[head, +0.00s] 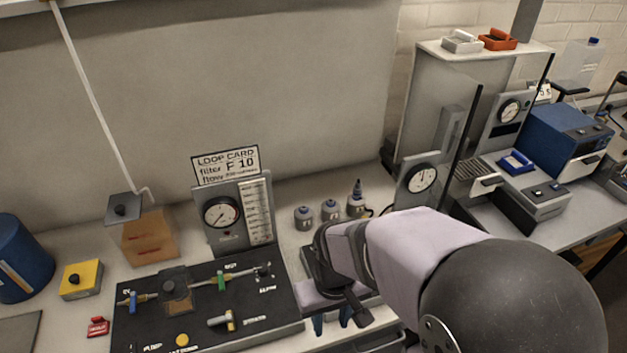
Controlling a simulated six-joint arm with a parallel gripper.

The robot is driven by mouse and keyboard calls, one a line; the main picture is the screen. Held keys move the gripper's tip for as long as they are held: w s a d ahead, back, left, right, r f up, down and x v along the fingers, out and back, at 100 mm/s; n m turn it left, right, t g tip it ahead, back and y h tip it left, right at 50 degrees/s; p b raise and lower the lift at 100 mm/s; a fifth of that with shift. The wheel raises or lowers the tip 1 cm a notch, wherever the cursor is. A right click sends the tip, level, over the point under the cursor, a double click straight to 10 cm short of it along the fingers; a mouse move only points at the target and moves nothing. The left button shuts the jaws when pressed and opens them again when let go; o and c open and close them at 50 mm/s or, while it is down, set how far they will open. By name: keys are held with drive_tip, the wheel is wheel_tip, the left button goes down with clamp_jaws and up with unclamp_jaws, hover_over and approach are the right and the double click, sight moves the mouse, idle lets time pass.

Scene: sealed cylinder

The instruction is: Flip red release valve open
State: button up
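The black valve panel (205,330) lies on the bench, carrying a pipe with a blue-handled valve (133,300) at its left and a green-handled valve (221,281) near the middle. A brass-and-grey valve (229,321) sits lower on the panel. I cannot make out a red valve handle on it; a small red labelled block (98,326) lies just left of the panel. My gripper (345,297) is right of the panel, pointing down over the bench and apart from the valves.
A gauge stand (222,214) with a loop card (225,166) rises behind the panel. Several small bottles (330,209) stand behind my gripper. A yellow box (81,280) and a blue cylinder (22,258) are at the left. A clear-sided cabinet (440,100) stands at the right.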

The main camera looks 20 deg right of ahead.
drive_tip(key=shift+m, duration=0.9)
drive_tip(key=d+f+b, duration=0.3)
drive_tip(key=f, duration=0.1)
drive_tip(key=shift+s+d, duration=0.1)
drive_tip(key=shift+s, duration=0.2)
clamp_jaws()
drive_tip(key=w+d+f+m+t+b, duration=0.1)
drive_tip(key=w+d+m+b, duration=0.2)
drive_tip(key=w+d+b, duration=0.35)
drive_tip(key=w+d+r+n+t+p, duration=0.2)
drive_tip(key=w+d+r+n, duration=0.1)
drive_tip(key=w+r, duration=0.5)
drive_tip(key=shift+w+d+n+t, duration=0.15)
drive_tip(key=shift+w+n+t, duration=0.35)
drive_tip(key=shift+n, duration=0.4)
